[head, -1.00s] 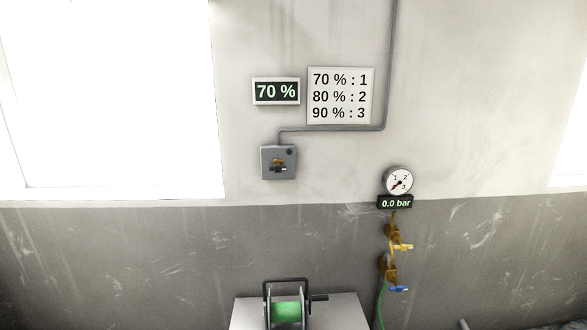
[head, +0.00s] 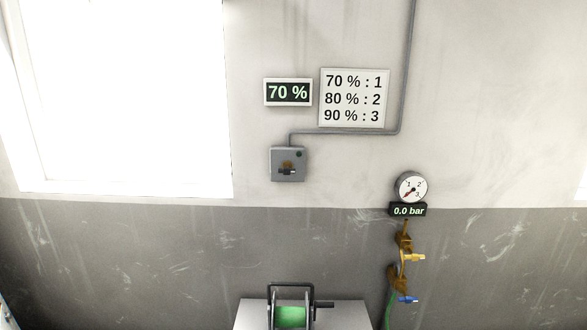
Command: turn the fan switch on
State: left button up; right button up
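The handle lies roughly horizontal. A small dark round spot, perhaps a lamp, sits at the box's upper right and looks unlit. A grey conduit (head: 345,132) runs from the top of the box. A display (head: 288,93) above the box reads 70 %. A white sign (head: 354,98) beside it reads 70 % : 1, 80 % : 2, 90 % : 3. Neither of my grippers is in view.
A round gauge (head: 411,188) with a 0.0 bar readout (head: 408,210) hangs to the right. Below it are a yellow-handled valve (head: 413,257) and a blue-handled valve (head: 408,300). A green reel (head: 291,316) stands on a light-topped surface (head: 345,312) below. A bright window fills the upper left.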

aim_at(287, 171)
jog(key=i+l+u, duration=0.2)
jog(key=l, duration=0.15)
jog(key=i+l+u, duration=0.15)
jog(key=l, duration=0.2)
jog(key=l+u, duration=0.2)
jog(key=l, duration=0.15)
jog(key=u, duration=1.1)
jog(key=i+l, duration=0.05)
